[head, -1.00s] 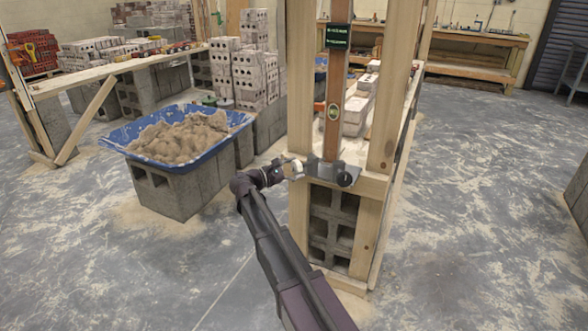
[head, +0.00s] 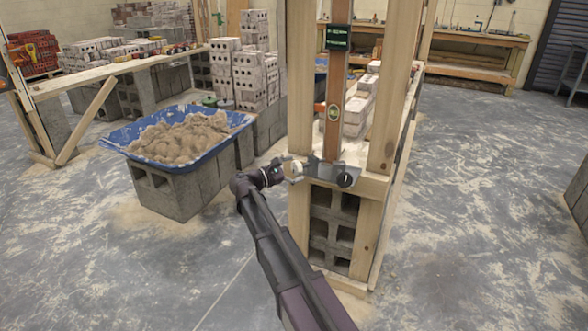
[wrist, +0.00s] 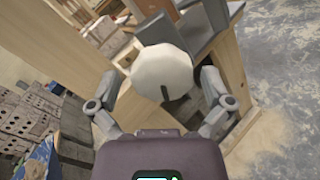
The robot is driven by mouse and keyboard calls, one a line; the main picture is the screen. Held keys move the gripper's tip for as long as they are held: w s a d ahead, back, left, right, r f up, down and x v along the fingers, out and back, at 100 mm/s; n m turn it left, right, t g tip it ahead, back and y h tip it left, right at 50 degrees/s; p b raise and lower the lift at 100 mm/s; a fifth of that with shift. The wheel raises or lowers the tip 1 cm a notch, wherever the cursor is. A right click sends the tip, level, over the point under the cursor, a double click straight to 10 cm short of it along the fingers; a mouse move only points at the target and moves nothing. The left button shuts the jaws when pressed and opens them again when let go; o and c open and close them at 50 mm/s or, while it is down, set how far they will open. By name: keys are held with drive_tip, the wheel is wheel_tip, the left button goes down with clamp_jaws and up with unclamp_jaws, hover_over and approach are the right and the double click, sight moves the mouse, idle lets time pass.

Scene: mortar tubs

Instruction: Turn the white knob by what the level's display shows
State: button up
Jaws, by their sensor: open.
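The white knob (wrist: 162,72) is a pale many-sided disc with a dark mark near its lower edge. In the wrist view it sits between the fingers of my gripper (wrist: 165,95), which are spread on either side with a gap to it. In the head view, the knob (head: 291,169) is on the left of a metal bracket at the foot of a brown upright level (head: 334,75), with my gripper just left of it. A dark knob (head: 345,180) is on the bracket's right. The level's green display (head: 338,37) is too small to read; a round vial (head: 333,112) sits lower.
A wooden frame (head: 381,110) stands around the level, above grey blocks. A blue tub (head: 118,136) of mortar rests on blocks to the left. Stacked bricks (head: 249,75) stand behind.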

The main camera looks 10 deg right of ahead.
drive_tip(key=shift+a, duration=0.1)
drive_tip(key=v, duration=1.1)
drive_tip(key=shift+s+a, duration=0.2)
drive_tip(key=shift+a, duration=0.15)
drive_tip(key=s+d+f+m+g+y, duration=0.4)
drive_tip(key=s+d+f+m+y, duration=0.2)
drive_tip(key=s+d+f, duration=0.4)
drive_tip(key=s+d+f+m+g+y, duration=0.1)
drive_tip(key=s+f+m+y, duration=0.4)
drive_tip(key=s, duration=0.3)
drive_tip(key=s+d+f+m+g+y, duration=0.1)
drive_tip(key=s+f+m+y, duration=0.2)
drive_tip(key=s+m+y, duration=0.4)
wheel_tip(320, 180, up, 35)
drive_tip(key=n+h+p, duration=0.1)
drive_tip(key=n+p, duration=0.1)
drive_tip(key=p, duration=3.3)
drive_tip(key=shift+s+a+p, duration=0.15)
drive_tip(key=shift+a+p, duration=0.05)
drive_tip(key=shift+p, duration=0.1)
